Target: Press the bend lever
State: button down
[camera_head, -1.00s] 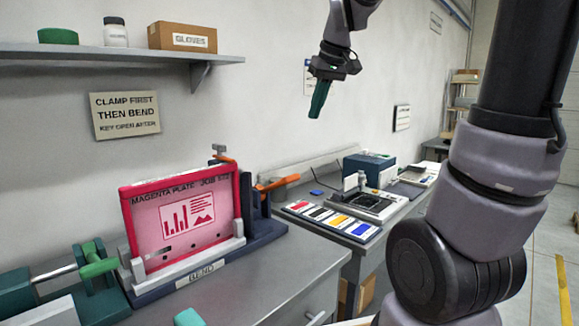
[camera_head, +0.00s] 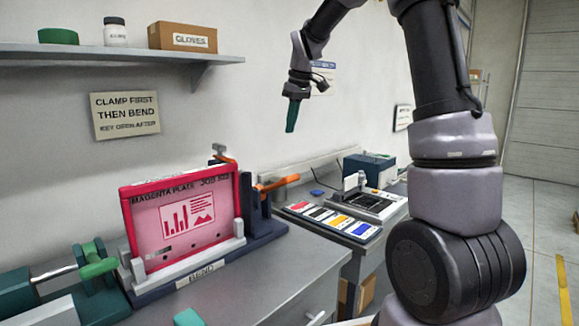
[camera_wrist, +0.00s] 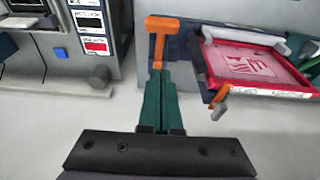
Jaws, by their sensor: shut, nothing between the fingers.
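The bend lever is the orange-handled bar (camera_head: 276,183) at the right end of the bender, sticking out to the right. In the wrist view its orange T-shaped handle (camera_wrist: 161,24) lies straight beyond my fingertips. My gripper (camera_head: 291,128) hangs above the bench, fingers down, higher than the lever and apart from it in the head view. Its green fingers (camera_wrist: 160,72) are together and empty. The magenta plate (camera_head: 150,253) stands in the bender. It also shows in the wrist view (camera_wrist: 290,88).
A second bench to the right holds a row of colour cards (camera_head: 318,231) and a machine (camera_head: 367,205). A shelf (camera_head: 90,54) juts from the wall at the upper left.

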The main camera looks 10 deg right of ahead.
jog(key=x, duration=0.9)
jog(key=shift+a+f, duration=0.1)
jog(key=f, duration=0.2)
jog(key=s+f, duration=0.1)
jog(key=shift+d, duration=0.4)
jog(key=shift+s+d+f, duration=0.15)
jog(key=shift+s+f, duration=0.1)
jog(key=shift+f, duration=0.3)
